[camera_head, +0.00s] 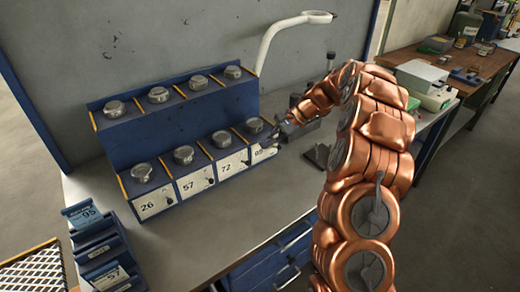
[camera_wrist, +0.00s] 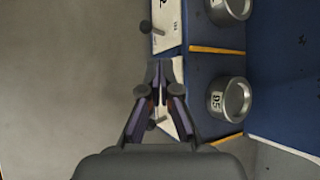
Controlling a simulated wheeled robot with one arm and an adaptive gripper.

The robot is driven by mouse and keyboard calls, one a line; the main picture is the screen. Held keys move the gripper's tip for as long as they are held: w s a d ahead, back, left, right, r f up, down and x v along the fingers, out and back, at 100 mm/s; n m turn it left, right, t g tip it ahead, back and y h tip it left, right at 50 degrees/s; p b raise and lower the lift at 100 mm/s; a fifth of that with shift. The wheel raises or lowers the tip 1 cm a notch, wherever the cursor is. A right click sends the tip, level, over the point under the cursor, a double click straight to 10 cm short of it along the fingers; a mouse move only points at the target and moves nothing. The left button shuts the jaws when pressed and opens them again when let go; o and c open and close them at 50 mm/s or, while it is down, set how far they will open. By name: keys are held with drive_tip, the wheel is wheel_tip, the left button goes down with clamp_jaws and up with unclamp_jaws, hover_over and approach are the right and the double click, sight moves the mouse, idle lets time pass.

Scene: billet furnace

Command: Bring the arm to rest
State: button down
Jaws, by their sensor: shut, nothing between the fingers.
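My copper-coloured arm reaches in from the lower right in the head view, bent high and then down to the bench. My gripper (camera_head: 277,131) is by the right end of the lower shelf, close to the drawer front marked 95 (camera_head: 262,152). In the wrist view my gripper (camera_wrist: 163,72) is shut and empty, over the pale label fronts and their dark knobs. A round metal piece marked 95 (camera_wrist: 230,98) sits on the blue shelf right of the fingers, apart from them. The gap between fingertips and front is hard to judge.
A blue two-tier rack (camera_head: 167,101) holds several round metal pieces, with fronts marked 26, 57, 72 and 95. Blue trays (camera_head: 99,240) stand at the left front. A white lamp (camera_head: 268,42) rises behind the rack. The grey bench (camera_head: 215,225) is clear in front.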

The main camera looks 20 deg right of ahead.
drive_tip(key=shift+w+d+r, duration=0.1)
drive_tip(key=shift+d+r, duration=0.65)
drive_tip(key=shift+r, duration=0.15)
drive_tip(key=s+a+r+n+g+h, duration=0.1)
drive_tip(key=s+a+r+n+g, duration=0.2)
drive_tip(key=s+a, duration=0.5)
drive_tip(key=s+a+r+n+h, duration=0.2)
drive_tip(key=s+a+r+n, duration=0.25)
drive_tip(key=s, duration=0.55)
drive_tip(key=s+d+f+n+h, duration=0.1)
drive_tip(key=s+n+h, duration=0.1)
drive_tip(key=s, duration=1.1)
drive_tip(key=s+d+f+n+g+h, duration=0.1)
drive_tip(key=s+n+h, duration=0.2)
drive_tip(key=s, duration=1)
drive_tip(key=shift+s+d+f+h, duration=0.15)
drive_tip(key=shift+s+f+h, duration=0.05)
drive_tip(key=shift+f+h, duration=0.2)
